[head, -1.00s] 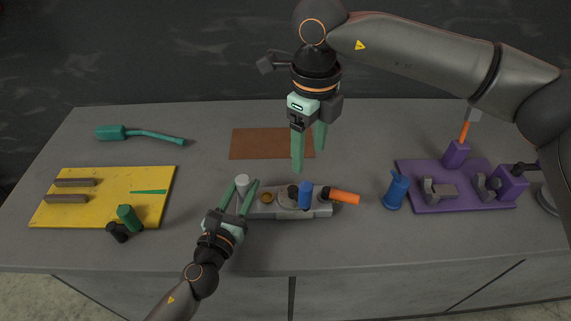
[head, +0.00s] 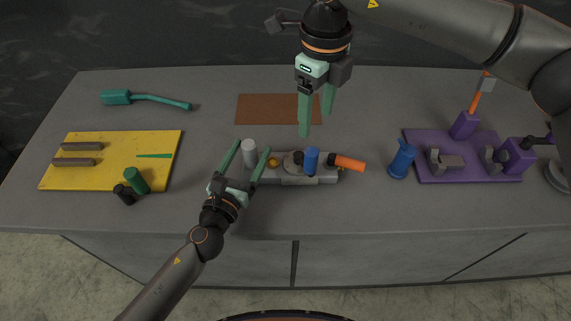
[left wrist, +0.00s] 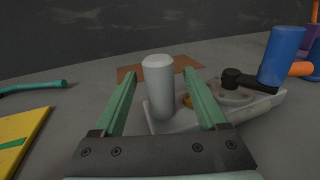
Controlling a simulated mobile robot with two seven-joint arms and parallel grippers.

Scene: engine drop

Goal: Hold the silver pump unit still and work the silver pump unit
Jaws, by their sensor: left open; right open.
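The silver pump unit (head: 325,173) lies on the grey table at the middle front. It has a light grey upright cylinder (head: 250,153) at its left end, a blue upright part (head: 312,160) and an orange handle (head: 349,163) at its right. My left gripper (head: 252,151) is open, with its fingers on either side of the grey cylinder. In the left wrist view the cylinder (left wrist: 159,92) stands between the green fingers, with gaps on both sides. My right gripper (head: 317,125) is open and empty, pointing down above and behind the pump unit.
A brown mat (head: 262,109) lies behind the pump unit. A yellow board (head: 105,178) with grey bars is at left, near a teal tool (head: 150,99) and a green cylinder (head: 137,180). A blue object (head: 402,160) and a purple board (head: 470,174) with fixtures are at right.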

